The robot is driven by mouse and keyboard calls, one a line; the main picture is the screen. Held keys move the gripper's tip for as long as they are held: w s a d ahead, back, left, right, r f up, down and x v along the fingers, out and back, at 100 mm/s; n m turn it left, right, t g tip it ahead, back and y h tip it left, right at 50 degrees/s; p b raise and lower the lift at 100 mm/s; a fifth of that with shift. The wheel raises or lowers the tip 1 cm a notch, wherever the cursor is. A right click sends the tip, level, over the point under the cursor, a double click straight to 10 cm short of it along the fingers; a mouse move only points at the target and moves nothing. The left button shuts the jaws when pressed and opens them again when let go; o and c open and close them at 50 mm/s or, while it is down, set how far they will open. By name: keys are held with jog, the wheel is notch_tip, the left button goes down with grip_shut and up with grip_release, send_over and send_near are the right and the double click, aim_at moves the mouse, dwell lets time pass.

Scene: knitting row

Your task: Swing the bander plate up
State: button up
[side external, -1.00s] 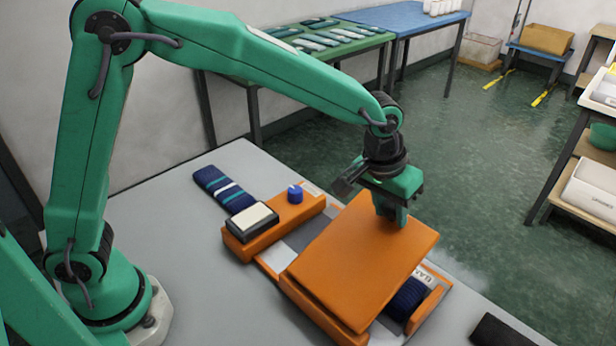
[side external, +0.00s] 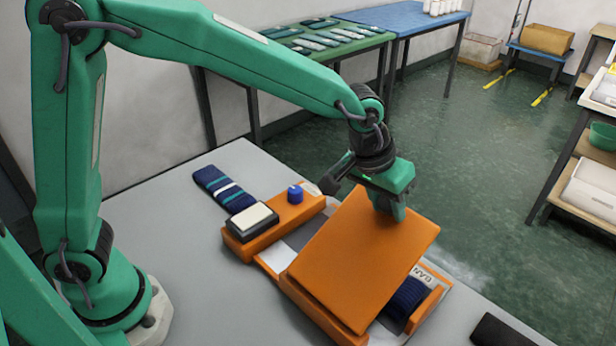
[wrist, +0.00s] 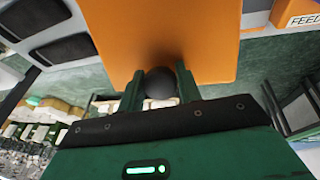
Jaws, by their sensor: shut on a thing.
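The bander plate (side external: 360,258) is a flat orange panel. It is tilted, with its edge at my gripper raised and its near edge low over the orange bander base (side external: 432,308). My gripper (side external: 390,210) is at the raised edge in the side view. In the wrist view, the fingers of my gripper (wrist: 160,88) are shut on a dark round knob (wrist: 160,82) at the edge of the orange plate (wrist: 165,30). A dark blue knitted bundle (side external: 407,297) shows under the plate, mostly hidden by it.
An orange block with a white-topped pad (side external: 252,218) and a blue knob (side external: 295,194) stands left of the plate. A striped knitted piece (side external: 222,188) lies behind it on the grey table (side external: 150,215). A dark flat object (side external: 500,330) lies at the front right.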

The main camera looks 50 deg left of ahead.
aim_at(376, 235)
jog(key=shift+s+d+r, duration=0.15)
jog(key=shift+d+r, duration=0.15)
jog(key=shift+r, duration=0.2)
jog(key=shift+s+r+t, duration=0.1)
jog(key=shift+t, duration=0.2)
jog(key=shift+o, duration=0.5)
jog(key=shift+s+r+t+h, duration=0.5)
jog(key=shift+s+r, duration=0.6)
jog(key=shift+s, duration=0.1)
jog(key=shift+s+r+m+t+h, duration=0.2)
jog(key=shift+s+r, duration=0.1)
jog(key=shift+s, duration=0.25)
jog(key=shift+s+r+m+t+h, duration=0.2)
jog(key=shift+s+r, duration=0.05)
jog(key=shift+s, duration=0.25)
jog(key=shift+s+r, duration=0.15)
jog(key=shift+s, duration=0.35)
